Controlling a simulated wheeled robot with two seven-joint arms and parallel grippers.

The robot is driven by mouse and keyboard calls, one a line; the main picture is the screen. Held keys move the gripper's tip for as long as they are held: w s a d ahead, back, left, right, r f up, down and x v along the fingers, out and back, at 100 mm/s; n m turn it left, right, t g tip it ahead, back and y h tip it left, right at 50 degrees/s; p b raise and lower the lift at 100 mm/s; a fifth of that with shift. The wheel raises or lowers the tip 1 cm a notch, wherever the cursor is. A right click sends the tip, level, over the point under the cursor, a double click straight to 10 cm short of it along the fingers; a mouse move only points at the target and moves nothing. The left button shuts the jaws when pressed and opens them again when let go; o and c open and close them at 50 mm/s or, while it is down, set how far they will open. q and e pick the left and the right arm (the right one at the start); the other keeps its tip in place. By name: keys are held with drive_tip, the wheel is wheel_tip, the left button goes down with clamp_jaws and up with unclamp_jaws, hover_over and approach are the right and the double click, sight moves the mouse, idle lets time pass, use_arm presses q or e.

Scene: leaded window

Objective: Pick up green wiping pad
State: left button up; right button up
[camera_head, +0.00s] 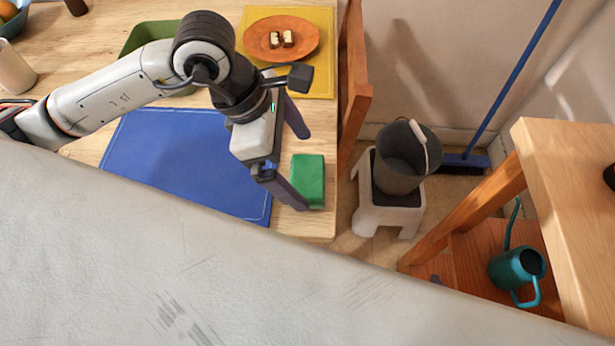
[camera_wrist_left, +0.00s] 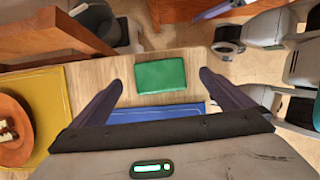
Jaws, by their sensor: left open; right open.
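The green wiping pad (camera_head: 308,180) lies on the wooden table near its right edge in the head view, just right of the blue mat (camera_head: 180,160). In the left wrist view the pad (camera_wrist_left: 161,76) lies ahead, between the lines of the two fingers. My left gripper (camera_head: 303,172) is open, with its fingers spread and nothing between them that I can see gripped. Its near fingertip reaches close to the pad's near left corner; I cannot tell whether they touch.
An orange plate (camera_head: 281,38) with small cakes sits on a yellow mat (camera_head: 322,75). A wooden chair (camera_head: 354,95) stands close to the table's right edge. A grey bucket (camera_head: 400,165) is on a white stool (camera_head: 375,218). A teal watering can (camera_head: 516,268) stands farther right.

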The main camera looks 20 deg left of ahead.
sight(307, 175)
use_arm(q)
drive_tip(key=x, duration=0.5)
drive_tip(key=shift+a+f, duration=0.1)
drive_tip(key=shift+f, duration=0.1)
drive_tip(key=shift+c, duration=0.3)
drive_tip(key=c, duration=1.1)
